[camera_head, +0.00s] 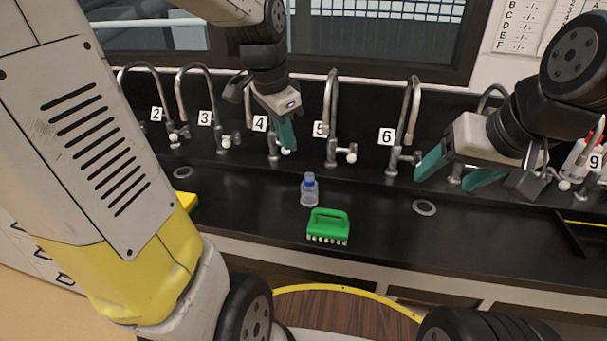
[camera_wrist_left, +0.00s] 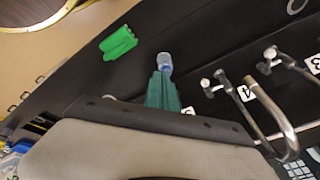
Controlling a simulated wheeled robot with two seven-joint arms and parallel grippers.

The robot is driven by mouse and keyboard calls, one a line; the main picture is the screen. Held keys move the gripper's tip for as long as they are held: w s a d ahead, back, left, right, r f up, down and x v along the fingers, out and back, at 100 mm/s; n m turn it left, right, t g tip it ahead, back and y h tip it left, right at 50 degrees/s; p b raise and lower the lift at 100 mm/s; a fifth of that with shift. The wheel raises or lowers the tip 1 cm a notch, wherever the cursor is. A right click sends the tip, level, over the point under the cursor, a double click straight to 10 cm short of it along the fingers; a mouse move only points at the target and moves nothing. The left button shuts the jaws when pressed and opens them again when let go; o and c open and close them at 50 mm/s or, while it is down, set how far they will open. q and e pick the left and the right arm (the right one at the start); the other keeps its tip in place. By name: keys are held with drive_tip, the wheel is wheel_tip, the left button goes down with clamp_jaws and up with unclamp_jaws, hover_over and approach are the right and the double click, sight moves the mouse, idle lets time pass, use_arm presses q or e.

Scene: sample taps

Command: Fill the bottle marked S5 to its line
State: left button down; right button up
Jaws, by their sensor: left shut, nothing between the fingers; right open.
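A small clear bottle (camera_head: 309,197) with a blue upper part stands upright on the black counter, in front of and a little left of the tap marked 5 (camera_head: 331,120). No mark, line or water level can be read on it. My left gripper (camera_head: 288,136) is shut and empty, in front of the tap marked 4 (camera_head: 273,145) and above the counter, apart from the bottle. In the left wrist view the bottle (camera_wrist_left: 165,62) shows just past the green fingertips (camera_wrist_left: 162,88). My right gripper (camera_head: 448,175) is open and empty, right of the tap marked 6 (camera_head: 393,160).
A green brush (camera_head: 328,226) lies at the counter's front edge, close to the bottle. Taps marked 2 (camera_head: 172,130) and 3 (camera_head: 222,140) stand at left. A round drain (camera_head: 424,208) is at right. The counter between bottle and drain is clear.

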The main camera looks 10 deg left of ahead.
use_arm(q)
drive_tip(key=w+f+m+g, duration=0.2)
drive_tip(key=w+f+m, duration=0.3)
drive_tip(key=w+f, duration=0.25)
drive_tip(key=m+g+y, duration=0.1)
drive_tip(key=m, duration=0.3)
approach(303, 183)
drive_tip(key=a+f, duration=0.1)
drive_tip(key=a, duration=0.1)
wheel_tip(303, 183, down, 11)
drive_tip(key=shift+w+r, duration=0.1)
drive_tip(key=shift+r, duration=0.1)
drive_tip(key=shift+d, duration=1.05)
drive_tip(key=shift+r, duration=0.1)
